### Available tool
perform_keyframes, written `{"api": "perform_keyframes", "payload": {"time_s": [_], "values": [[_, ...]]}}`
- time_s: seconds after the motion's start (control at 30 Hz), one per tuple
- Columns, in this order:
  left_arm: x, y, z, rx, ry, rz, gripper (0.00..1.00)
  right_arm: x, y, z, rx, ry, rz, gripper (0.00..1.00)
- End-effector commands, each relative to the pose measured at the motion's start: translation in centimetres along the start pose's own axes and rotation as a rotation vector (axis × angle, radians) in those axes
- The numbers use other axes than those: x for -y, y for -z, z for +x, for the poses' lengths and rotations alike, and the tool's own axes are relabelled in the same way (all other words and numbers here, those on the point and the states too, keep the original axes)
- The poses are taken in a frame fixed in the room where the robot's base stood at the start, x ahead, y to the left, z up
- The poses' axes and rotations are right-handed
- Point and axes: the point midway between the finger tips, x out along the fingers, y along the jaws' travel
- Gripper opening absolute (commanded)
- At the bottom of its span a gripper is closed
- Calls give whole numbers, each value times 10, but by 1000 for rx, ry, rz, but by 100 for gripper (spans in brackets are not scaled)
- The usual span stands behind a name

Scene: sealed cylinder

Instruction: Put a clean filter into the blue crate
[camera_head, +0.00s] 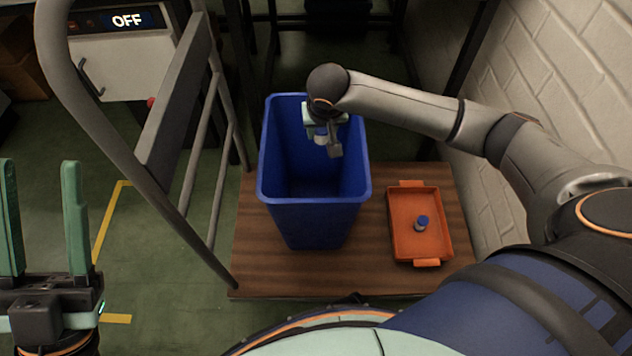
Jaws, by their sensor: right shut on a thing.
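The blue crate (313,216) is a tall open bin standing on a wooden board, and it looks empty inside. My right gripper (325,140) is above the crate's opening, near its far right rim, pointing down. It is shut on a small filter (320,135), white and blue, mostly hidden by the fingers. Another small filter with a blue cap (422,222) stands in the orange tray (441,245). My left gripper (40,215) is at the far left, pointing up, its green fingers wide apart with nothing between them.
The wooden board (270,270) carries the crate and the orange tray. A grey metal rail (180,115) rises left of the crate. A white brick wall (590,90) closes the right side. A white machine with an "OFF" display (126,20) stands at the back left.

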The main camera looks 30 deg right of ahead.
Motion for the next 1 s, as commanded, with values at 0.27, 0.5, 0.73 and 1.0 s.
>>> {"api": "perform_keyframes", "payload": {"time_s": [0.27,0.5,0.73,1.0], "values": [[0,0,0,0,0,-1,50,0,0,0,0,1,0,61],[0,0,0,0,0,0,50,0,0,0,0,1,0,78],[1,2,2,0,0,1,50,0,1,-4,0,1,0,78],[10,20,21,-8,-7,39,50,1,2,-54,-1,4,0,78]]}}
